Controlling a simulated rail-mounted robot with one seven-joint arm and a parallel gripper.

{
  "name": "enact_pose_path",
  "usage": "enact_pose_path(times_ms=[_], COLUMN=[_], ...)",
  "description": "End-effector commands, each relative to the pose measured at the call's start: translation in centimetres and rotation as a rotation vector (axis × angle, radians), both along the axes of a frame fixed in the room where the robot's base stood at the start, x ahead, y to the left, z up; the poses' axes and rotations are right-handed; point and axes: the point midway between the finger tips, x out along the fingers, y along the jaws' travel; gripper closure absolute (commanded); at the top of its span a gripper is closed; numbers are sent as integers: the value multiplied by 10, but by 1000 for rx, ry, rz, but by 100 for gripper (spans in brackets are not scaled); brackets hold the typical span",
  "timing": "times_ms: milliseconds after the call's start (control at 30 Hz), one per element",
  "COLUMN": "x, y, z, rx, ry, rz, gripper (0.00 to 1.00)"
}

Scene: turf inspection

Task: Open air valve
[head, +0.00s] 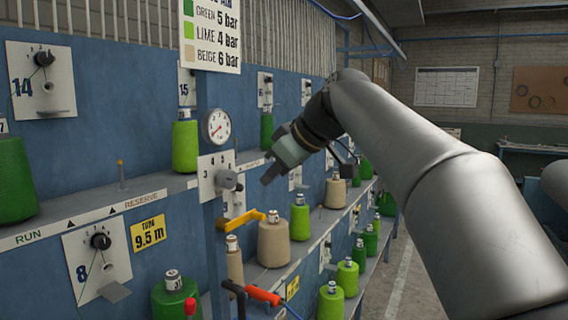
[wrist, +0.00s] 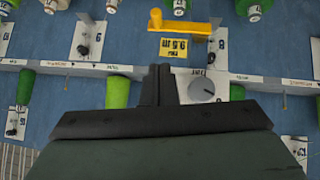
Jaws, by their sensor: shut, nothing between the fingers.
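A yellow lever handle (head: 245,218) lies roughly level on the blue post, below a white plate with a grey knob (head: 227,180) and a round pressure gauge (head: 216,127). No label marks the air valve, but this lever looks like a valve handle. The yellow lever also shows at the top of the wrist view (wrist: 182,26), which is upside down; the grey knob (wrist: 201,89) is there just right of the fingertips. My gripper (head: 269,174) is shut and empty, up and right of the lever and apart from it. Its closed fingers (wrist: 158,72) show in the wrist view.
An orange-red handle (head: 263,295) sits low in front. Green and beige yarn cones, such as one beige cone (head: 273,244), stand close behind the lever along the shelves. A pressure sign (head: 212,35) hangs above. The aisle floor (head: 400,270) is clear.

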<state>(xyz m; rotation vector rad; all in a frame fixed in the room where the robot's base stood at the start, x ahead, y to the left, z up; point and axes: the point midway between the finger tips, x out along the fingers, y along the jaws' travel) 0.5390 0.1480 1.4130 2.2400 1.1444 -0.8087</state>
Motion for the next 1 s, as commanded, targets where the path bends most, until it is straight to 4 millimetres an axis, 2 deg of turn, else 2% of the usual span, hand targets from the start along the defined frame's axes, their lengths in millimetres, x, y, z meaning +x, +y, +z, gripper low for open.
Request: enact_pose_path(times_ms=[167, 400, 567, 1000], x=[17, 22, 23, 23], y=[21, 18, 17, 20], z=[-26, -58, -65, -66], rx=[-2, -1, -1, 4], ry=[4, 0, 0, 8], rz=[2, -2, -2, 4], gripper=[100, 100, 100, 100])
